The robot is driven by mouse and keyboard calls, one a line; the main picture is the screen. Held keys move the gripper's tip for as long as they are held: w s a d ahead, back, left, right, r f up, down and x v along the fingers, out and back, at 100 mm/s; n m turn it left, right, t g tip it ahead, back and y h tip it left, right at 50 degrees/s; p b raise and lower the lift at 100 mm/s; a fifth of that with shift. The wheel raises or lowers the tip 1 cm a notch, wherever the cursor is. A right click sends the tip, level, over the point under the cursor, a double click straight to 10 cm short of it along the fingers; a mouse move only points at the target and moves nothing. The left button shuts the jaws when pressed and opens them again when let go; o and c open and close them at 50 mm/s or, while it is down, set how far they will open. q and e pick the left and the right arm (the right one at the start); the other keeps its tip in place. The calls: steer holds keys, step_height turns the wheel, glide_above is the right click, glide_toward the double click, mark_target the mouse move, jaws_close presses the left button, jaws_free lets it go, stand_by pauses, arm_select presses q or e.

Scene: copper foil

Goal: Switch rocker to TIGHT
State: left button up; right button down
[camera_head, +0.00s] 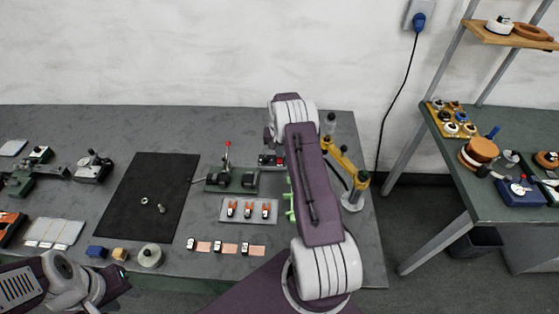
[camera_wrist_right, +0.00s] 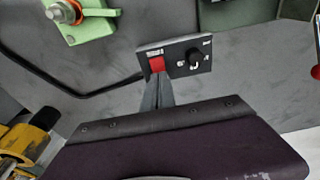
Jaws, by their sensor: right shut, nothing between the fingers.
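A small dark control panel (camera_head: 280,161) lies at the back of the bench, partly behind my right arm. In the right wrist view the panel (camera_wrist_right: 176,59) carries a red rocker (camera_wrist_right: 157,64) beside a black knob (camera_wrist_right: 194,57). The labels are too small to read. My right gripper (camera_wrist_right: 158,80) is shut and empty, its fingertips at or very near the panel edge just below the rocker. I cannot tell whether they touch. The head view hides this gripper behind the arm. My left gripper (camera_head: 116,282) is at the lower left, away from the panel; its finger gap is unclear.
A green device with a red-knobbed lever (camera_head: 228,162) stands left of the panel. A tray with orange clips (camera_head: 262,210) lies in front. A yellow-armed stand (camera_head: 347,166) is to the right. A black cable (camera_wrist_right: 70,88) runs to the panel. The black mat (camera_head: 150,192) is mostly clear.

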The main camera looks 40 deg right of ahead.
steer(key=shift+f+b, duration=0.3)
steer(key=shift+f, duration=0.2)
steer(key=shift+s, duration=0.1)
steer(key=shift+r+p, duration=0.45)
steer(key=shift+r, duration=0.1)
steer(key=shift+r+p, duration=1.85)
steer(key=shift+r, duration=1.1)
steer(key=shift+f, duration=0.1)
